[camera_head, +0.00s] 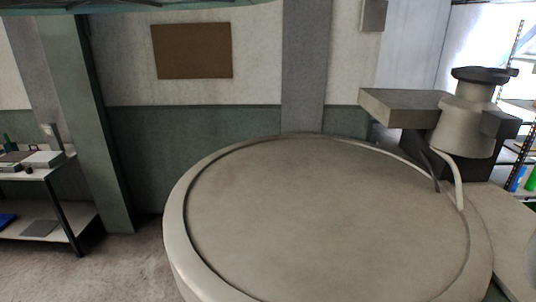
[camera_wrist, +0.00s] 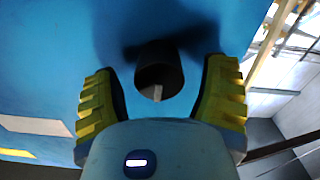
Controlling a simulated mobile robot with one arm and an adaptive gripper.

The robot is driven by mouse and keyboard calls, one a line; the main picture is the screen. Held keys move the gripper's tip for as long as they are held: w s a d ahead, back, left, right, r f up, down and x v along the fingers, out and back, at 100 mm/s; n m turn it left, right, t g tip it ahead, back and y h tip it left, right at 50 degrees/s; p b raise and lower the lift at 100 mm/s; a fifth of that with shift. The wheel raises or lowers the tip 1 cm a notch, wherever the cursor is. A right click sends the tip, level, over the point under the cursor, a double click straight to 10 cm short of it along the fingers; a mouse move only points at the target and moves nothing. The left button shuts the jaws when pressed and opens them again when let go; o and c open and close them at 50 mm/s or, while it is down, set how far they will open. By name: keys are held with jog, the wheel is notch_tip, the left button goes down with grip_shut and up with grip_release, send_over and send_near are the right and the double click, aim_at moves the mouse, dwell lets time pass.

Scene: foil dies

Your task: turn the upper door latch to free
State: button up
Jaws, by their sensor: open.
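In the wrist view a dark round knob (camera_wrist: 172,57), likely the latch, stands out from a blue panel (camera_wrist: 60,45). A small light piece shows at its middle. My gripper (camera_wrist: 161,75) is open, with one yellow-and-black finger on each side of the knob. Gaps show between the knob and both fingers, and I cannot see any contact. Whether this is the upper latch, and which way it is turned, I cannot tell. In the head view neither the latch nor my gripper is seen.
The head view shows a large round beige table (camera_head: 330,220), bare on top, with a grey machine (camera_head: 466,125) at its back right. A shelf (camera_head: 40,180) with small items stands at the left. Open floor (camera_head: 125,265) lies between.

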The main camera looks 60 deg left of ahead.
jog(key=shift+w, duration=0.2)
dwell(0.3)
jog(key=c, duration=1.2)
